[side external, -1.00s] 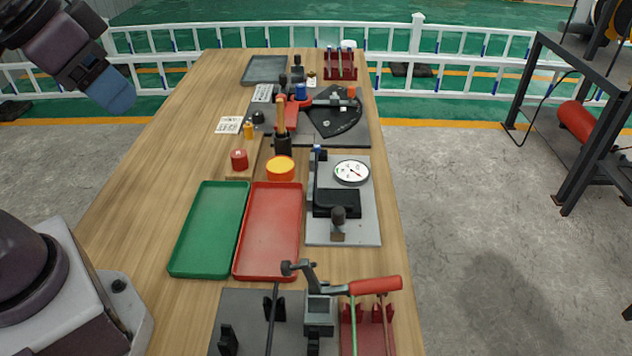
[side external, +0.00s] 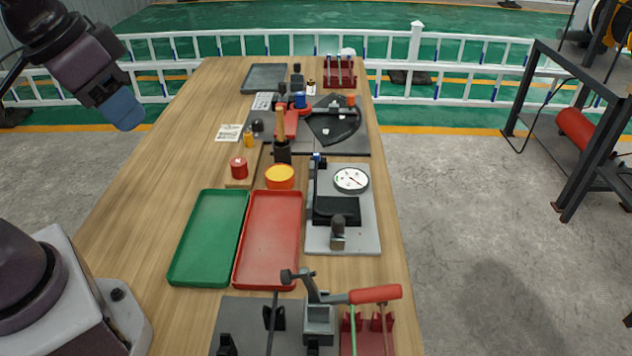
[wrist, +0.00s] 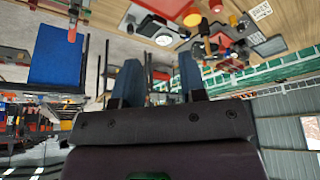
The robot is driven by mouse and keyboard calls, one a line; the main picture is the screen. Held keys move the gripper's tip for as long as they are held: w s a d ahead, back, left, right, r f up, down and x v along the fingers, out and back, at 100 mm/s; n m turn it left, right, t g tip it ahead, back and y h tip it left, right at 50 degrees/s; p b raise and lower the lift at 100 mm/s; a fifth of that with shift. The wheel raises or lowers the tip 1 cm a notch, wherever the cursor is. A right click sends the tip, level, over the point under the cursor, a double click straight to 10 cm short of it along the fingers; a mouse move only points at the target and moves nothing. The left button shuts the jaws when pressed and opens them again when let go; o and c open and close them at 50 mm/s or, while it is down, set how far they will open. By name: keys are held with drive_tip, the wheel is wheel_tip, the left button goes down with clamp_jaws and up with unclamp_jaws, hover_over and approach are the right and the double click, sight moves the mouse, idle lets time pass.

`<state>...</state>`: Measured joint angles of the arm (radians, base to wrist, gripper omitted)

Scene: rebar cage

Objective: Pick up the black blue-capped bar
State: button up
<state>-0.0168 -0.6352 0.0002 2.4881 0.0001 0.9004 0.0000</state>
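A thin black bar (side external: 271,330) lies lengthwise in black holders on the dark plate at the table's near end; its lower end is cut off and no blue cap shows on it. A small blue tip (side external: 317,157) stands at the back of the dial-gauge fixture; I cannot tell whether it belongs to a bar. My gripper (side external: 124,110) is at the upper left in the side view, in the air left of the table, far from these things. In the wrist view my gripper (wrist: 160,78) shows two blue fingers apart with nothing held between them.
A green tray (side external: 208,239) and a red tray (side external: 267,240) lie mid-table. The dial gauge (side external: 350,180) is right of them. A clamp with a red handle (side external: 375,294) stands near the front bars. A dark red rack (side external: 340,73) is at the far end. The table's left side is clear.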

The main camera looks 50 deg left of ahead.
drive_tip(key=w+a+f+n+g, duration=0.15)
drive_tip(key=w+f, duration=0.25)
drive_tip(key=w, duration=0.4)
drive_tip(key=w+a+f+n+g, duration=0.1)
drive_tip(key=w+f+g, duration=0.15)
drive_tip(key=w, duration=0.55)
drive_tip(key=n+t+h, duration=0.1)
drive_tip(key=n+h, duration=0.1)
drive_tip(key=n, duration=0.4)
approach(316, 177)
drive_tip(key=x, duration=0.8)
drive_tip(key=shift+s+f, duration=0.1)
drive_tip(key=shift+f, duration=0.05)
drive_tip(key=shift+c, duration=0.2)
clamp_jaws()
